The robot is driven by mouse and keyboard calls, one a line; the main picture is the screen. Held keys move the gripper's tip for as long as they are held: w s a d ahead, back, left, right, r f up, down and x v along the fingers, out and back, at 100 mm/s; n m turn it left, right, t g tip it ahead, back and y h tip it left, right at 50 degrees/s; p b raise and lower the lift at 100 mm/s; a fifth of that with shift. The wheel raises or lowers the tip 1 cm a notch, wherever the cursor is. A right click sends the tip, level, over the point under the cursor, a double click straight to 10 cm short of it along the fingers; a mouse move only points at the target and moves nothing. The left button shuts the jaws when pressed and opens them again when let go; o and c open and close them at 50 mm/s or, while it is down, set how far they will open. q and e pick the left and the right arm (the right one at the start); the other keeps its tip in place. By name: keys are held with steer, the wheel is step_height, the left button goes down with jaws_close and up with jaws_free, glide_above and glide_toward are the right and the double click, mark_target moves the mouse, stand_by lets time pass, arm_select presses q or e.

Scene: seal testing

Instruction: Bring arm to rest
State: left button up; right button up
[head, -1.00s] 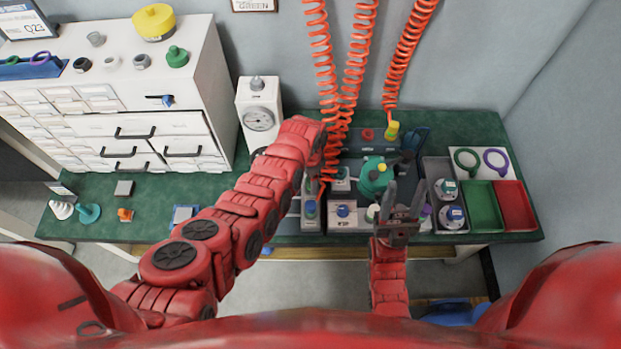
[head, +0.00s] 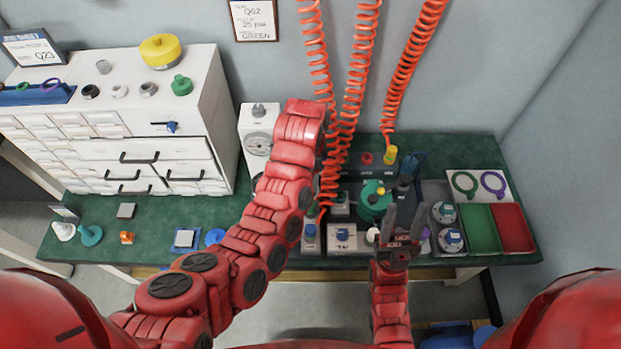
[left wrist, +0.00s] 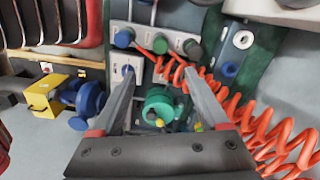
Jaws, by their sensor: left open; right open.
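My left arm (head: 277,205) reaches forward over the bench, with its wrist raised near the orange coiled hoses; its gripper fingers are hidden in the head view. In the left wrist view my left gripper (left wrist: 160,78) is open and empty, its two fingers spread above the test station. My right gripper (head: 403,230) is open and empty, fingers pointing forward, over the front of the test station. A green round fixture (head: 374,203) sits just beyond it, and it also shows in the left wrist view (left wrist: 158,106). Nothing is held.
Orange coiled hoses (head: 349,115) hang close beside my left wrist. A white gauge unit (head: 257,133) stands left of it. A green tray (head: 481,232) and a red tray (head: 513,229) lie at the right. The white drawer cabinet (head: 212,120) fills the left. The green bench top (head: 150,231) has clear patches.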

arm_select(q)
steer(key=shift+r, duration=0.25)
stand_by(0.4)
